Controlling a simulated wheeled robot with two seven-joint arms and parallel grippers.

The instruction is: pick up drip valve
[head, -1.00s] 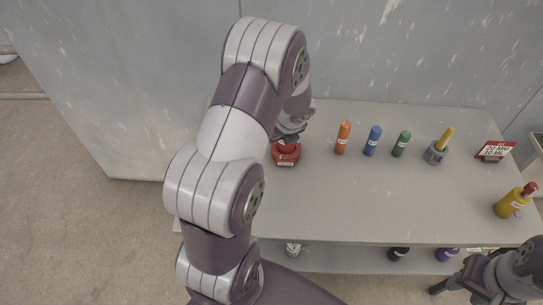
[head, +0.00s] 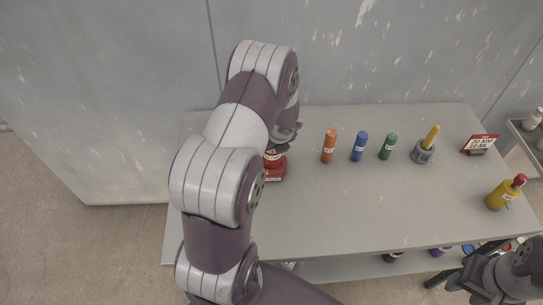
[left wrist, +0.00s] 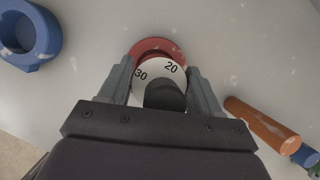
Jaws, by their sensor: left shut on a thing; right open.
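The drip valve, a round piece with a white dial (left wrist: 160,73) marked 20 and 30 and a dark knob, sits between the fingers of my left gripper (left wrist: 160,80) in the left wrist view. The gripper is shut on it. A red ring-shaped base (left wrist: 158,46) shows behind the dial. In the head view the red base (head: 275,174) with a white label stands on the table, and a red and white part (head: 273,158) shows just above it, partly hidden by my left arm. My right gripper (head: 441,284) is open and empty at the lower right, by the table's front.
Orange (head: 328,147), blue (head: 359,147) and green (head: 388,147) cylinders stand right of the valve. Beyond are a grey cup with a yellow stick (head: 423,152), a red sign (head: 481,143) and a yellow bottle (head: 503,194). A blue ring (left wrist: 28,36) lies left in the wrist view.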

